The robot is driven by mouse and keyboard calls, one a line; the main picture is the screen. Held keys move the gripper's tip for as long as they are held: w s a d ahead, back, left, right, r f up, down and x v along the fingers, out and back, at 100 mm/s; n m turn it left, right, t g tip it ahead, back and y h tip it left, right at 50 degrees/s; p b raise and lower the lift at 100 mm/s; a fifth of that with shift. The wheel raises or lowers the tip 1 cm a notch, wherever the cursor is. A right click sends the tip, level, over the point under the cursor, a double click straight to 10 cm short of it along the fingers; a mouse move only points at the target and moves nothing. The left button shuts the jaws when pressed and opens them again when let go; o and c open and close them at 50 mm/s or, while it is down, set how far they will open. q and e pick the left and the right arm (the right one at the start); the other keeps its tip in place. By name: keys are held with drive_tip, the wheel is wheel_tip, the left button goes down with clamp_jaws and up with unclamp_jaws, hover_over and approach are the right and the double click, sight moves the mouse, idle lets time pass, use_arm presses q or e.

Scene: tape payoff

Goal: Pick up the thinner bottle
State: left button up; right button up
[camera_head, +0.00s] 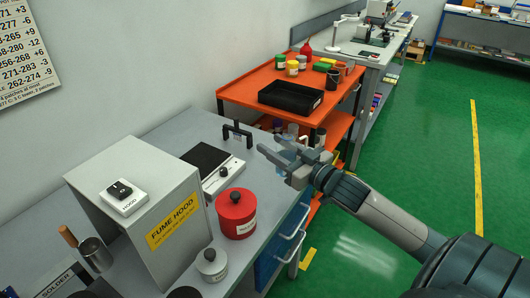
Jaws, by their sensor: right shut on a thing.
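My right gripper (275,160) reaches in from the right over the bench's right end, near the front of the orange cart. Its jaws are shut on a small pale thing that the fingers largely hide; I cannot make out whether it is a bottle. A red bottle (306,49) with a narrow top stands at the back of the cart's top shelf, well apart from the gripper. I cannot read any label naming a thinner bottle. My left gripper is not in view.
The grey bench holds a fume hood (152,205), a black-topped plate device (208,162), a red labelled can (236,212) and a grey lidded jar (212,265). The orange cart (257,80) carries a black tray (291,98) and several jars. Green floor lies open at right.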

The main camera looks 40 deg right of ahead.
drive_tip(key=shift+s+d+r+b, duration=0.15)
drive_tip(key=shift+s+d+r, duration=0.6)
drive_tip(key=shift+d, duration=0.2)
drive_tip(key=shift+s+d+r+b, duration=0.15)
drive_tip(key=shift+s+d+r, duration=0.55)
drive_tip(key=shift+d, duration=0.2)
